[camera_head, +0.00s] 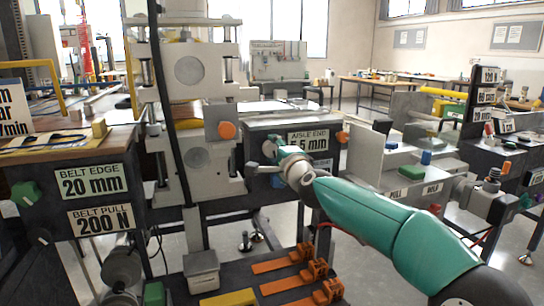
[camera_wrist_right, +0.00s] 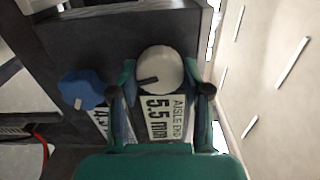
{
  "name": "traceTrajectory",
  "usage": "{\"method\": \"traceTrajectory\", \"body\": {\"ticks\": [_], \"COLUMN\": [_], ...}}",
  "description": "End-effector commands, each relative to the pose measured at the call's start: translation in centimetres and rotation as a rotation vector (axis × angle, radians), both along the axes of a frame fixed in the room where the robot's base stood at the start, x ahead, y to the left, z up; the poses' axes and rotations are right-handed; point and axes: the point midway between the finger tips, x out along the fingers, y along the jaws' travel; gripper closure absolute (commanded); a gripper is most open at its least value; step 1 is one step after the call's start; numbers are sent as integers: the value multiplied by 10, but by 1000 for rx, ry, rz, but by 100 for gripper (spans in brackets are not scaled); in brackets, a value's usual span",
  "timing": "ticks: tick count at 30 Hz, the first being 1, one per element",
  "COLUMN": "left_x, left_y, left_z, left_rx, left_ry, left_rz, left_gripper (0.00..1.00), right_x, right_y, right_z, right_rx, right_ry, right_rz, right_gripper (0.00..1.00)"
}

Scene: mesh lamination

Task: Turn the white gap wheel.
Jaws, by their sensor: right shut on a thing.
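The white gap wheel (camera_wrist_right: 160,70) is a round white knob with a dark pointer mark, on a dark panel in the right wrist view. My right gripper (camera_wrist_right: 162,93) has one finger on each side of the wheel and is shut on it. In the head view my right gripper (camera_head: 264,162) reaches the front of the dark panel, and I cannot make out the wheel behind it. The label (camera_wrist_right: 166,118) beside the wheel reads "AISLE END 5.5 mm"; it also shows in the head view (camera_head: 309,140). My left gripper is not in view.
A blue knob (camera_wrist_right: 82,90) sits beside the wheel, close to one finger. A second label (camera_wrist_right: 99,118) is partly covered by that finger. Orange knobs (camera_head: 227,130) are on the machine nearby. Orange clamps (camera_head: 304,262) stand on the low dark bed below my right arm.

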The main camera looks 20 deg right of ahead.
Motion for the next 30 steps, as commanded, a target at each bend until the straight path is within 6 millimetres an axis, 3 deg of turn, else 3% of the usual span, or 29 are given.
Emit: {"method": "traceTrajectory", "body": {"ticks": [9,24,25,29,30], "left_x": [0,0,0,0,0], "left_y": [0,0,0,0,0], "left_z": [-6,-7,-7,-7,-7], "left_rx": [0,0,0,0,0], "left_ry": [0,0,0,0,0], "left_rz": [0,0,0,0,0], "left_gripper": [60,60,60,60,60], "right_x": [1,1,1,1,1], "right_y": [-3,-4,-4,-3,-3], "right_z": [-5,-7,-7,-6,-6], "right_rx": [127,148,148,147,147], "right_ry": [10,14,14,13,12], "right_rz": [-6,-7,-7,-6,-5], "right_gripper": [87,87,49,27,27]}}
